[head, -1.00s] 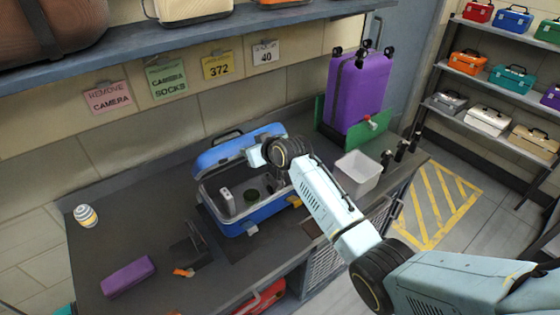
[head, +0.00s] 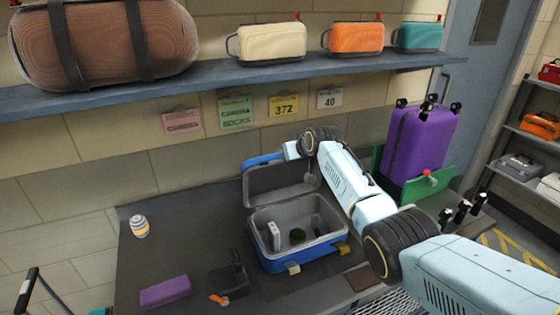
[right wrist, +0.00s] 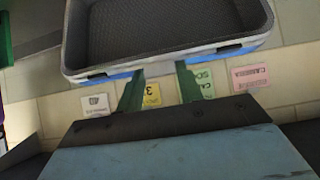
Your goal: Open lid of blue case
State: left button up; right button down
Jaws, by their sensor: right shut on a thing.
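The blue case (head: 268,262) stands on the dark counter with its body open. Its lid (head: 262,181) is raised about upright at the back, grey inside facing out. A white item (head: 274,236) and a dark green round item (head: 297,235) lie in the case. My right gripper (head: 290,150) is at the lid's top edge. The fingertips are partly hidden in the head view.
A purple suitcase (head: 419,140) and a green panel (head: 440,188) stand at the counter's right end. A striped can (head: 140,227) and a purple pouch (head: 165,291) are left of the case. A shelf (head: 220,89) with bags runs above.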

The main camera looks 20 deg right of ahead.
jog(key=shift+w+r, duration=0.4)
jog(key=shift+r, duration=0.15)
jog(key=c, duration=1.2)
grip_release()
jog(key=shift+o, duration=1.2)
jog(key=shift+s, duration=0.1)
jog(key=shift+o, duration=0.2)
jog(key=shift+f, duration=0.25)
jog(key=v, duration=1.3)
jog(key=shift+s, duration=0.25)
jog(key=shift+d, duration=0.1)
